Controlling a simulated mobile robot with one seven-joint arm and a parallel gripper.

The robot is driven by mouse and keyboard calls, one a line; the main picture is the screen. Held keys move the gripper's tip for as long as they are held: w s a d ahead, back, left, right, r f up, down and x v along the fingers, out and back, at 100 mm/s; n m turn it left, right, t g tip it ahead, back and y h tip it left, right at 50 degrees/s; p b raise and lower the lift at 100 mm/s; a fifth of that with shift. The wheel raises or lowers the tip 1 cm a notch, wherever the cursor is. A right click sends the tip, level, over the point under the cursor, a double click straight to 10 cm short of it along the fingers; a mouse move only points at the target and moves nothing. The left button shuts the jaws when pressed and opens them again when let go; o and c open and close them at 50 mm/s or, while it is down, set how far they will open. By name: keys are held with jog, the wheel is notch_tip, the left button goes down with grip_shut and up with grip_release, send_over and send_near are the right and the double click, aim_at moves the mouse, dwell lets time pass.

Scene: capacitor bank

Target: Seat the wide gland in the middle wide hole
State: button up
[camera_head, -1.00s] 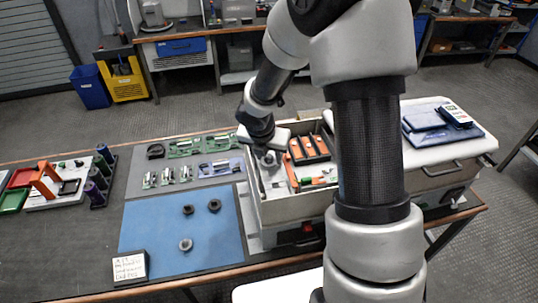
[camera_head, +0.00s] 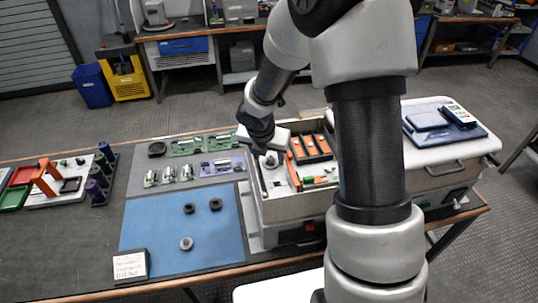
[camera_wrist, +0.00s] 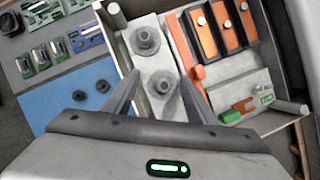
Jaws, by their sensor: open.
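A pale plate (camera_wrist: 149,65) lies inside the grey open case. Two dark grey round glands stand on it in the wrist view: a far gland (camera_wrist: 146,41) and a near gland (camera_wrist: 163,83). I cannot tell which of them is the wide one, and no empty hole shows clearly. My gripper (camera_wrist: 160,98) is open, its two fingers apart on either side of the near gland's position, with nothing seen gripped. In the head view, my gripper (camera_head: 264,146) is over the case's left part, and one gland (camera_head: 271,161) shows just below it.
Two dark rings (camera_head: 202,206) and a grey round part (camera_head: 186,243) lie on the blue mat (camera_head: 160,225). The case (camera_head: 290,213) has raised walls. Orange blocks (camera_wrist: 202,33) stand right of the plate, beside an orange bar (camera_wrist: 190,62). Green boards (camera_head: 186,146) lie behind the mat.

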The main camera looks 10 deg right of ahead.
jog(key=shift+s+d+f, duration=0.25)
jog(key=shift+s+d, duration=0.1)
jog(key=shift+d, duration=0.25)
jog(key=shift+r, duration=0.45)
jog(key=a+p+v, duration=0.1)
jog(key=p+v, duration=0.2)
jog(key=v, duration=1.4)
jog(key=s+d+r+m+y, duration=0.1)
jog(key=s+r+m, duration=0.5)
jog(key=m, duration=0.9)
jog(key=s+d+r+m+t+y, duration=0.1)
jog(key=s+r+m, duration=0.5)
jog(key=s+m, duration=0.7)
jog(key=shift+d+m+t, duration=0.3)
jog(key=shift+d+m, duration=0.55)
jog(key=shift+m, duration=0.15)
jog(key=shift+w, duration=0.1)
